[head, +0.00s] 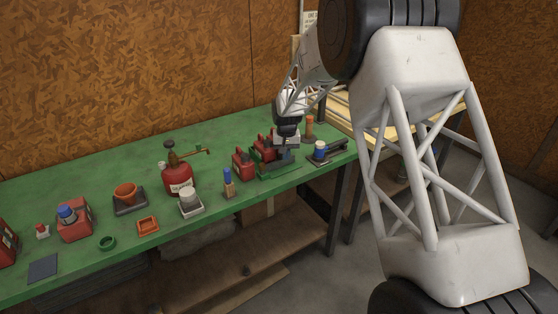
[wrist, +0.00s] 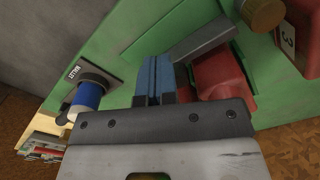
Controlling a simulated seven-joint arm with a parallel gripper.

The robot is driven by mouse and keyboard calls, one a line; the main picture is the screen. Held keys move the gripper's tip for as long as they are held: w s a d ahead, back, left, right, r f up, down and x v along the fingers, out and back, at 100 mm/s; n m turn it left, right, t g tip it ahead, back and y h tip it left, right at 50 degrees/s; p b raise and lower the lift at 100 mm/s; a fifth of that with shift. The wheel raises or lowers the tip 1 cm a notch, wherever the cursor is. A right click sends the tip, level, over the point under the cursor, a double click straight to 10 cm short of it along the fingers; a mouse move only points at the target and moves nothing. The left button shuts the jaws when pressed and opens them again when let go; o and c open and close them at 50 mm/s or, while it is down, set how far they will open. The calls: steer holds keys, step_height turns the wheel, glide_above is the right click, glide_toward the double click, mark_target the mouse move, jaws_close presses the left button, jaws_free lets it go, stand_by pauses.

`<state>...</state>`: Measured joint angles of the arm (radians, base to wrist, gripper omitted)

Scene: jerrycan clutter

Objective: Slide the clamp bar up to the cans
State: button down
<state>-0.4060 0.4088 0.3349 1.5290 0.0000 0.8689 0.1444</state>
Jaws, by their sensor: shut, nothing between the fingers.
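My gripper (head: 287,145) is above the right end of a green rack (head: 276,170) on the bench. In the wrist view its two blue fingers (wrist: 155,78) are shut together with nothing between them. A grey bar (wrist: 205,38), which looks like the clamp bar, lies just right of the fingers, between them and a red can (wrist: 220,72). Whether the fingers touch the bar I cannot tell. Red cans (head: 264,149) stand left of my gripper in the head view. Another can with a brass cap (wrist: 265,12) and a "3" label shows at the wrist view's upper right.
A mallet holder (wrist: 72,105) with a blue-headed mallet (wrist: 88,94) stands to the right of the rack in the head view. A blue-topped brush (head: 228,182), a red fuel can (head: 177,179) and several small items stand farther left. Green bench shows between them.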

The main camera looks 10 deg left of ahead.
steer(key=shift+w+a, duration=0.95)
steer(key=shift+a, duration=0.05)
stand_by(1.5)
steer(key=shift+s+d, duration=0.45)
stand_by(0.5)
steer(key=shift+r, duration=0.1)
step_height(320, 180, up, 7)
stand_by(1.3)
stand_by(0.3)
